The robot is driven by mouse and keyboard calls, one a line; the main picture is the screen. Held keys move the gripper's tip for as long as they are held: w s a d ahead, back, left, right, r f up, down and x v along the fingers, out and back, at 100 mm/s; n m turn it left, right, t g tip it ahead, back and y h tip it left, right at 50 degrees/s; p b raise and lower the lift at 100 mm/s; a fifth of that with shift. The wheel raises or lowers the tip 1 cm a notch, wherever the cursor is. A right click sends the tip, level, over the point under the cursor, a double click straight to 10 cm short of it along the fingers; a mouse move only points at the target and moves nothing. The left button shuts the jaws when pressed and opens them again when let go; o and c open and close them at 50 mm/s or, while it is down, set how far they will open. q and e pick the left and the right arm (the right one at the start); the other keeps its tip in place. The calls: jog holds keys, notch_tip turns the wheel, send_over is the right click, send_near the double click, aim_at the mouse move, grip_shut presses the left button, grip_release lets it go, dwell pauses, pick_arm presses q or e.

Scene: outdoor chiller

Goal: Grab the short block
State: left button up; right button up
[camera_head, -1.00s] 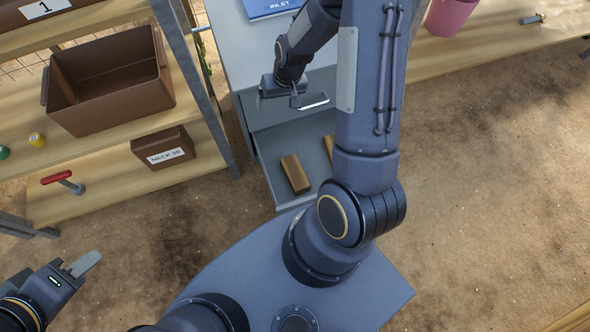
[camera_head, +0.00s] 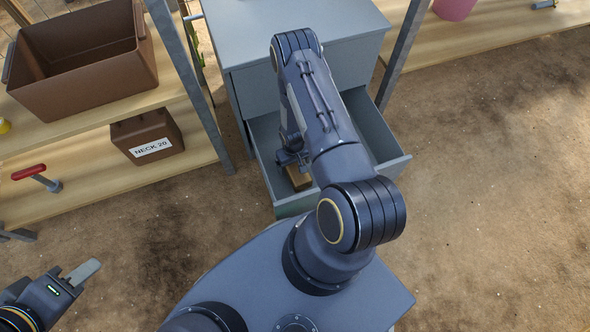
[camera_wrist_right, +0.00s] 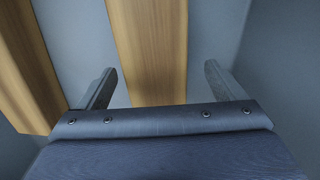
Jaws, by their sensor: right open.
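Two wooden blocks lie in the open grey drawer (camera_head: 385,140). In the right wrist view, one block (camera_wrist_right: 150,45) runs between the fingers of my right gripper (camera_wrist_right: 158,72), which is open with a gap on either side of it. The other block (camera_wrist_right: 25,75) lies to the left, outside the fingers. Both run out of that view, so I cannot tell which is shorter. In the head view my right gripper (camera_head: 291,158) is down in the drawer over a block (camera_head: 299,178); my arm hides the other. My left gripper (camera_head: 84,271) is away at lower left, its jaw opening unclear.
The grey cabinet (camera_head: 290,40) stands behind the drawer, whose walls surround my right gripper. A wooden shelf at left holds a large brown bin (camera_head: 85,65), a small box labelled NECK 20 (camera_head: 147,135) and a red-handled tool (camera_head: 35,175).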

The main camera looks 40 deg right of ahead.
aim_at(295, 165)
jog(key=f, duration=0.1)
jog(key=f+b, duration=0.1)
jog(key=f, duration=0.1)
jog(key=f+b, duration=0.1)
jog(key=shift+d+f, duration=0.25)
jog(key=shift+r, duration=0.1)
jog(key=c, duration=1.3)
jog(key=shift+r, duration=0.1)
